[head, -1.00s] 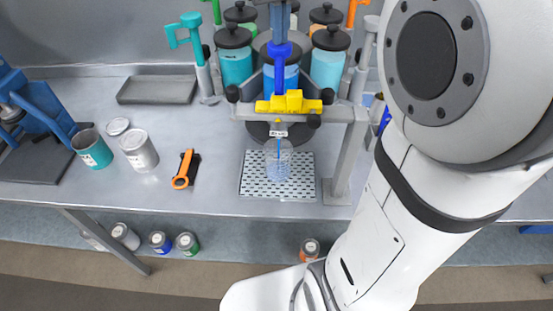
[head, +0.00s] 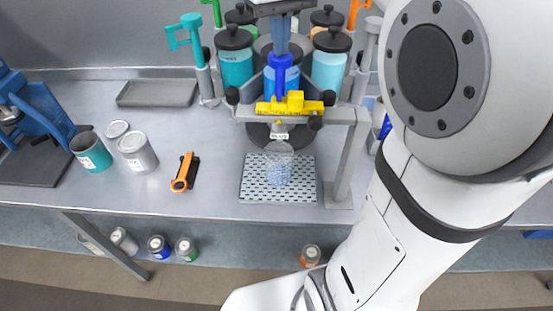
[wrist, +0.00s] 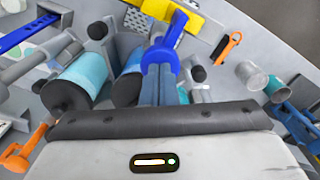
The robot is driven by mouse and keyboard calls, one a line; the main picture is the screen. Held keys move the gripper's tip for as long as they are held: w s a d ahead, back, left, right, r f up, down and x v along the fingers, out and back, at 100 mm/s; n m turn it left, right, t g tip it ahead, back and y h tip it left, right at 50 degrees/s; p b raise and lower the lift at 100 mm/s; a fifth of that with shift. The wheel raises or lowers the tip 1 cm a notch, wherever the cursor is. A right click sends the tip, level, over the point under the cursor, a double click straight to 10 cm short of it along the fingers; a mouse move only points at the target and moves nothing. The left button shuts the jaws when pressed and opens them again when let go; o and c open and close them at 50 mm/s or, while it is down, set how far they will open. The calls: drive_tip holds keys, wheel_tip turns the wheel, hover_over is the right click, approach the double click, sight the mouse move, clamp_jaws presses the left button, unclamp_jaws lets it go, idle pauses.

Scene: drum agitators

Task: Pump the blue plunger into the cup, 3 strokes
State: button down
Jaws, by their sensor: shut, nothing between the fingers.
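The blue plunger (head: 280,78) stands upright behind the yellow bar (head: 290,103) in the head view. It also shows in the wrist view (wrist: 167,50). My gripper (head: 280,52) is shut and empty, pointing down with its fingertips at the plunger's top. They appear to touch it; the wrist view also shows the fingers (wrist: 158,75) right at the plunger's blue head. No stream shows between nozzle and cup.
Drums with black lids and coloured levers, such as a teal one (head: 184,30), stand close around the plunger. A grey frame post (head: 345,165) is at the right. An orange-handled tool (head: 183,170) and open cans (head: 138,152) lie left, with bare bench between.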

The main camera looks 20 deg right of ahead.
drive_tip(key=shift+r+p, duration=1.8)
drive_tip(key=shift+r, duration=0.3)
wheel_tip(320, 180, up, 6)
drive_tip(key=p, duration=0.5)
